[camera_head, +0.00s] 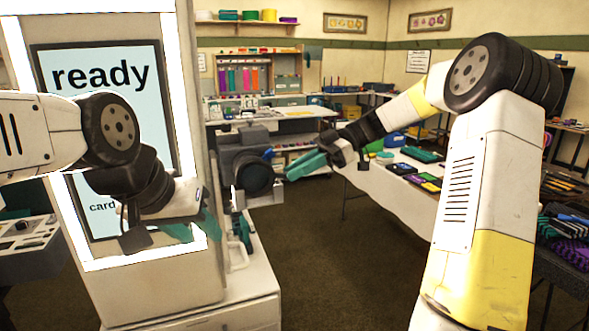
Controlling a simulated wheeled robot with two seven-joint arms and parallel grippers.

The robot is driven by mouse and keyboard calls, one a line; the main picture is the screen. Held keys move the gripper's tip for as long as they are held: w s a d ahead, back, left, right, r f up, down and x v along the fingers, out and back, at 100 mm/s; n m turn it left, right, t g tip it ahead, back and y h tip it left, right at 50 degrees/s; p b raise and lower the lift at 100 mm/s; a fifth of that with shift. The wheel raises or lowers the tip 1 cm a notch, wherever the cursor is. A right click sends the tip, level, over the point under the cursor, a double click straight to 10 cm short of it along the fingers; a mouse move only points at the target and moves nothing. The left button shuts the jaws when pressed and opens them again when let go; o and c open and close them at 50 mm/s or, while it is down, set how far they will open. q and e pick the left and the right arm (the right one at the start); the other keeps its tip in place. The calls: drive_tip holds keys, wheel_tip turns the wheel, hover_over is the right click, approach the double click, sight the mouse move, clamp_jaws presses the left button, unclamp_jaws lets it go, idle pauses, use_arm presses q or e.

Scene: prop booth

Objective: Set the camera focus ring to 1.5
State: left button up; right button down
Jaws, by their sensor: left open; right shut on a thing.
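The camera (238,150) is a dark grey body mounted on the side of the white booth. Its round black lens with the focus ring (256,178) faces me, and a small blue part (267,153) sits at the ring's upper right. Ring markings are too small to read. My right gripper (290,172) has teal fingers reaching in from the right, shut at the right edge of the focus ring. The exact contact is too small to make out. My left gripper (197,230) is open and empty in front of the booth's lower panel, left of and below the camera.
The booth (185,90) has a lit frame and a screen (105,75) reading "ready". A white cabinet (245,290) stands below the camera, with teal items (242,232) above it. A white table (390,185) with coloured boxes stands behind my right arm. Open floor lies between.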

drive_tip(key=c, duration=1.4)
unclamp_jaws()
drive_tip(key=shift+d, duration=0.1)
drive_tip(key=v, duration=0.7)
drive_tip(key=shift+d+r, duration=0.2)
drive_tip(key=shift+d, duration=0.1)
drive_tip(key=shift+w, duration=0.1)
